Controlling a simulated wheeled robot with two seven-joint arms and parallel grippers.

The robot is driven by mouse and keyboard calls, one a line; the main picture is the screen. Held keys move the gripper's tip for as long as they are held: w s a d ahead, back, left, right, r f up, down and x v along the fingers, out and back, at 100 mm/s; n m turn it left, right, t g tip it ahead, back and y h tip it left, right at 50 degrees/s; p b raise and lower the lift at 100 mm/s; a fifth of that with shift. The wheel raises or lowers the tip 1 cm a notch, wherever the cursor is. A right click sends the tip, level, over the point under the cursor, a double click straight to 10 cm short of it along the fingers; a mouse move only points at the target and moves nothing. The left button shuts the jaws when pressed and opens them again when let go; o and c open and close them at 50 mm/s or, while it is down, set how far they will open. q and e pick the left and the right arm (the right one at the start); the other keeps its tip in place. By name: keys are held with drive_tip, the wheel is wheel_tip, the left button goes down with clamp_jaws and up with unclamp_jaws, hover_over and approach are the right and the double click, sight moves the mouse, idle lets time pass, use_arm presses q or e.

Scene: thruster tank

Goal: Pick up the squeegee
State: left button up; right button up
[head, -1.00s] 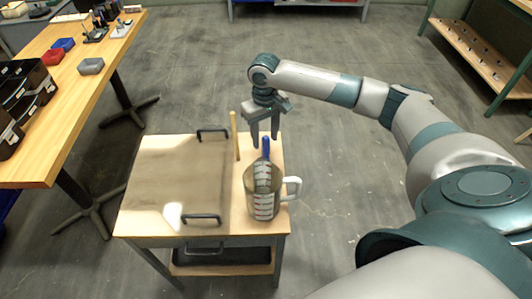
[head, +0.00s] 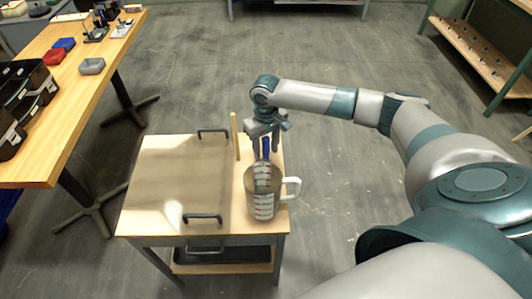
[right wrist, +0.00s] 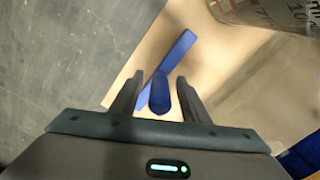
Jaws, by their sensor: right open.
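The squeegee is blue; its upright handle (head: 266,149) shows in the head view just behind the clear measuring jug (head: 262,205). In the right wrist view the rounded handle end (right wrist: 159,92) lies between my fingers, with a flat blue bar (right wrist: 178,55) beyond it over the wooden top. The jug hides its lower part in the head view. My right gripper (head: 265,155) points down over the handle, its fingers (right wrist: 155,85) open on either side of it. Contact is not clear. My left gripper is not in view.
The jug stands close in front of the squeegee, its white handle to the right. A thin wooden stick (head: 236,137) stands to the left. A brown panel with black handles (head: 170,170) covers most of the cart top. A workbench (head: 75,90) with bins is at left.

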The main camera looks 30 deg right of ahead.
sight(266, 137)
drive_tip(key=shift+f, duration=0.1)
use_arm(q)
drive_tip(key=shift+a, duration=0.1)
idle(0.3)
use_arm(e)
clamp_jaws()
